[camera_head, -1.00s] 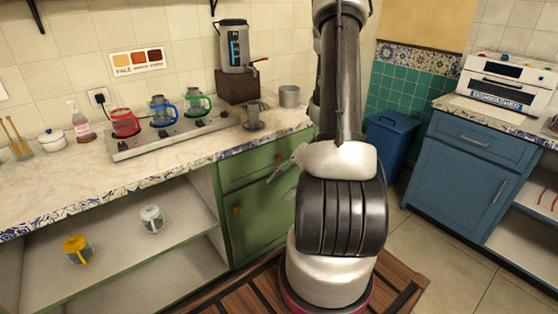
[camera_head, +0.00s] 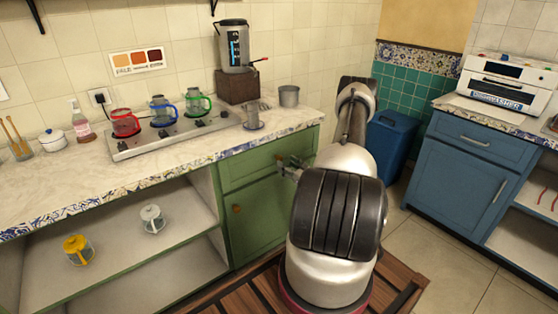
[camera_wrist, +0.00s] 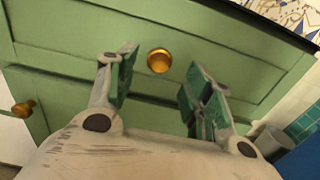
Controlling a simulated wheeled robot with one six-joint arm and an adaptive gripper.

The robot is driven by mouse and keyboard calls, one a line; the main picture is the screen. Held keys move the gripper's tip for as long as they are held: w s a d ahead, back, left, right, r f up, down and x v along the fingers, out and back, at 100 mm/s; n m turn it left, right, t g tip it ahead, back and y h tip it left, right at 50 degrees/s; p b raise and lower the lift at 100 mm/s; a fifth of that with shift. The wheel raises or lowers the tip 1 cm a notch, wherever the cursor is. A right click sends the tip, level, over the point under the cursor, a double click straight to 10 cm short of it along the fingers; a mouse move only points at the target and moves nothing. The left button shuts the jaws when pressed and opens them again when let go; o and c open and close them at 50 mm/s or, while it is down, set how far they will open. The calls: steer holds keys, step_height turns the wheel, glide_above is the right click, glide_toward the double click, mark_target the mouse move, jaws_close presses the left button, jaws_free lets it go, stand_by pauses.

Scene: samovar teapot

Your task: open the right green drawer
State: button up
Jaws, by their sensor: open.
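The green drawer (camera_head: 243,171) is shut under the countertop, above a green cabinet door. It also fills much of the wrist view (camera_wrist: 75,40). Its round brass knob (camera_wrist: 159,60) shows in the middle of the wrist view. My gripper (camera_wrist: 161,68) is open, with one finger on each side of the knob in that picture. I cannot tell whether the fingertips touch the drawer front. In the head view my gripper (camera_head: 285,168) is at the drawer's right part, partly hidden behind my arm.
The green door (camera_head: 258,215) below has its own knob. The countertop (camera_head: 60,185) carries a hob with coloured pots, a samovar (camera_head: 233,50) and a metal cup. Open shelves lie left. A blue bin (camera_head: 392,140) and blue cabinet (camera_head: 460,170) stand right.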

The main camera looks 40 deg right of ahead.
mark_target(281, 160)
steer(key=w, duration=0.6)
jaws_close()
